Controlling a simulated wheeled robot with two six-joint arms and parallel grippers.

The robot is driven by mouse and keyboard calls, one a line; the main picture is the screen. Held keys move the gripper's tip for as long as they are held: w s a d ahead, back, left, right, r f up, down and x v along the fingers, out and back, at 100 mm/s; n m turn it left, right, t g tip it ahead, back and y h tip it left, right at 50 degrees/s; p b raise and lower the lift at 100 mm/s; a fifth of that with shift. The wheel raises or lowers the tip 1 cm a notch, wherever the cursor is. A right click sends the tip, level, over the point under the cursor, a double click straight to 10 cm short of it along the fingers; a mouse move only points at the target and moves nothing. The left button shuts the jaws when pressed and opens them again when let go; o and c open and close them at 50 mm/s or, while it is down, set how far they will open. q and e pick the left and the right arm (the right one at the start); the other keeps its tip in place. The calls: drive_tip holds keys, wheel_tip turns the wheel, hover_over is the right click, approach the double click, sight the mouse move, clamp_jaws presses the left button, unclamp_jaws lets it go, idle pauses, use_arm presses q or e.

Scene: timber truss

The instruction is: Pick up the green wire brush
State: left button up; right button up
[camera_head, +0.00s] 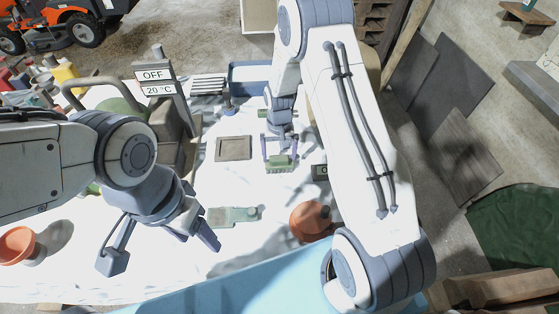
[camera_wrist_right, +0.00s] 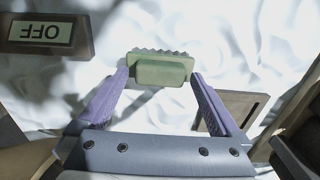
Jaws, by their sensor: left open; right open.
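The green wire brush (camera_head: 279,165) lies on the white surface near the middle of the head view. In the right wrist view the brush (camera_wrist_right: 160,70) shows its green back and a grey toothed edge on the far side. My right gripper (camera_head: 280,157) is open, with one purple finger at each end of the brush. The fingertips look close to the brush ends; I cannot tell whether they touch. My left gripper (camera_head: 160,246) is open and empty at the lower left, well apart from the brush.
A green-and-grey device (camera_head: 233,215) lies between the grippers. An orange pot (camera_head: 310,220) stands at the front right, another (camera_head: 18,244) at the far left. A square plate (camera_head: 233,148) lies left of the brush. A display box (camera_head: 320,172) stands close on its right.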

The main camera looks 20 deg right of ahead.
drive_tip(key=shift+f, duration=0.4)
drive_tip(key=shift+c, duration=0.3)
drive_tip(key=c, duration=1.3)
drive_tip(key=shift+o, duration=0.2)
drive_tip(key=shift+r, duration=0.1)
drive_tip(key=shift+r+b, duration=0.4)
drive_tip(key=shift+r, duration=0.1)
wheel_tip(320, 180, up, 2)
drive_tip(key=shift+w+r+b, duration=0.1)
drive_tip(key=shift+r+b, duration=0.15)
drive_tip(key=shift+b, duration=0.5)
drive_tip(key=s+d+r+b, duration=0.3)
drive_tip(key=s+d+r, duration=0.3)
drive_tip(key=s, duration=0.4)
drive_tip(key=shift+d+r, duration=0.2)
drive_tip(key=shift+r, duration=0.5)
